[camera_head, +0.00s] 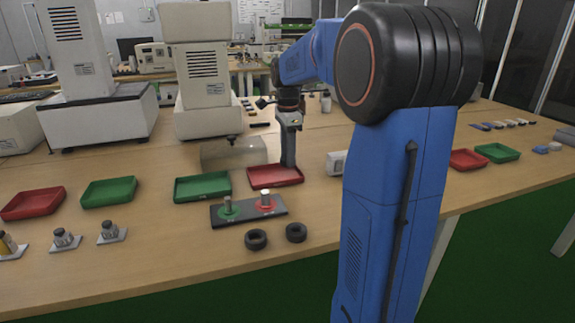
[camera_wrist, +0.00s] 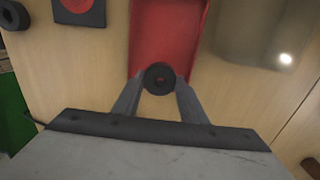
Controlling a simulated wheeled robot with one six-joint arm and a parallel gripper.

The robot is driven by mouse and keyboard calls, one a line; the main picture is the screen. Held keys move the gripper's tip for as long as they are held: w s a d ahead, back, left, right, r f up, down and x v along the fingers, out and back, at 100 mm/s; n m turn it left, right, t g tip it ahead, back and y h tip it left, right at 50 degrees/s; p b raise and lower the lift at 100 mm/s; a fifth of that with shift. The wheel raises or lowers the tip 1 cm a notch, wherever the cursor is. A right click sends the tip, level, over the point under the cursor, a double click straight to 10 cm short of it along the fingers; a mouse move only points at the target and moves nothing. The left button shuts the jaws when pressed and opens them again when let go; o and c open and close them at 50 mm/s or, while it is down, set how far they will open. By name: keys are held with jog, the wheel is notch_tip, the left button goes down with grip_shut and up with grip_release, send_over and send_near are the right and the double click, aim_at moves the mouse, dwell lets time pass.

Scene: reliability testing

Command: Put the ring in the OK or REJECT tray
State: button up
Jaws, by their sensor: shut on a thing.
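In the wrist view my gripper (camera_wrist: 159,82) is shut on a small dark ring (camera_wrist: 159,69). The ring overlaps one edge of a red tray (camera_wrist: 165,35), with bare wood showing between the fingers. In the head view my gripper (camera_head: 288,165) points down at this red tray (camera_head: 262,183); the held ring cannot be made out there. A green tray (camera_head: 203,195) stands just left of it. In front is a black plate (camera_head: 280,210) with a green-marked post and a red-marked post. Two black rings (camera_head: 256,240) (camera_head: 296,233) lie on the table before the plate.
More red (camera_head: 32,204) and green (camera_head: 108,192) trays stand at left, with small metal parts (camera_head: 66,239) in front. White machines (camera_head: 95,100) stand behind. Another red and green tray pair (camera_head: 497,152) is at right.

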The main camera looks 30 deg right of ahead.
aim_at(288, 175)
jog(key=shift+f, duration=1.9)
jog(key=o, duration=1)
jog(key=shift+f, duration=0.1)
notch_tip(288, 175, up, 12)
jog(key=shift+r, duration=0.15)
